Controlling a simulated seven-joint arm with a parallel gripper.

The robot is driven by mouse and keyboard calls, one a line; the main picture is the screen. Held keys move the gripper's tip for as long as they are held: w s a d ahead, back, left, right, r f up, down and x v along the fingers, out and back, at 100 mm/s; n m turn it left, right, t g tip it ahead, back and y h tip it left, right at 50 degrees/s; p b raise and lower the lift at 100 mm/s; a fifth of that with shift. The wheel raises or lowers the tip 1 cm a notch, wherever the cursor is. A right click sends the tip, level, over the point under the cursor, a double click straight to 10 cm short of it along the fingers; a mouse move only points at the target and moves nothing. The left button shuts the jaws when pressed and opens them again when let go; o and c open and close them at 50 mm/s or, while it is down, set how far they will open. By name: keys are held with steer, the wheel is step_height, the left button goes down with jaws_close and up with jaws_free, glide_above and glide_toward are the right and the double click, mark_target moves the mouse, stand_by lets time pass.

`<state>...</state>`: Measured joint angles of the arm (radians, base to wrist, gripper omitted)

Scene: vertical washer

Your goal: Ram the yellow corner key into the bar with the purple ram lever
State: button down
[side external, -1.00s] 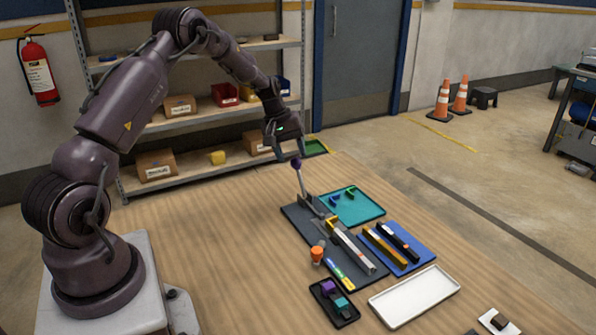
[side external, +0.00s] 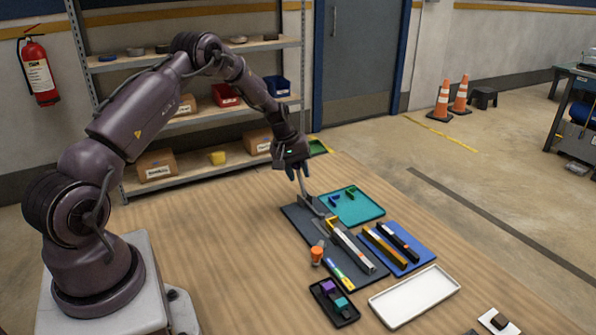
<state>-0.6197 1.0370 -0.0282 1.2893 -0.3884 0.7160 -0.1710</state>
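The ram lever (side external: 303,187) stands nearly upright at the far end of the dark fixture plate (side external: 297,212). Its purple knob is largely hidden by my gripper (side external: 298,172), whose fingers are down around the lever's top. I cannot tell whether the fingers are closed on it. A pale bar (side external: 353,246) lies in the fixture, running from the lever toward the near right. A small yellow piece, seemingly the corner key (side external: 331,222), sits at the bar's lever end; how deep it sits is too small to tell.
A teal tray (side external: 365,213) with small blue and green pieces lies right of the lever. A blue tray (side external: 418,262) holds two bars. An orange-topped tool (side external: 317,255), a black tray (side external: 345,319) and an empty white tray (side external: 413,297) are nearer. The table's left is clear.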

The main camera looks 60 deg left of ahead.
mark_target(306, 197)
steer(key=shift+d+r, duration=0.1)
steer(key=d+y, duration=0.1)
steer(key=y, duration=0.1)
steer(key=d+r+y, duration=0.1)
steer(key=y, duration=0.1)
steer(key=shift+d+m, duration=0.25)
steer(key=shift+m, duration=0.15)
steer(key=d+y, duration=0.1)
steer(key=y, duration=0.1)
steer(key=shift+d+y, duration=0.3)
steer(key=shift+d, duration=0.05)
steer(key=y, duration=0.1)
steer(key=d+y, duration=0.2)
steer(key=y, duration=0.1)
steer(key=shift+d+f+m, duration=0.2)
steer(key=shift+f+m, duration=0.05)
steer(key=shift+m, duration=0.15)
steer(key=shift+d+f+y, duration=0.4)
steer(key=shift+d+y, duration=0.2)
steer(key=shift+y, duration=0.5)
steer(key=shift+d+f, duration=0.1)
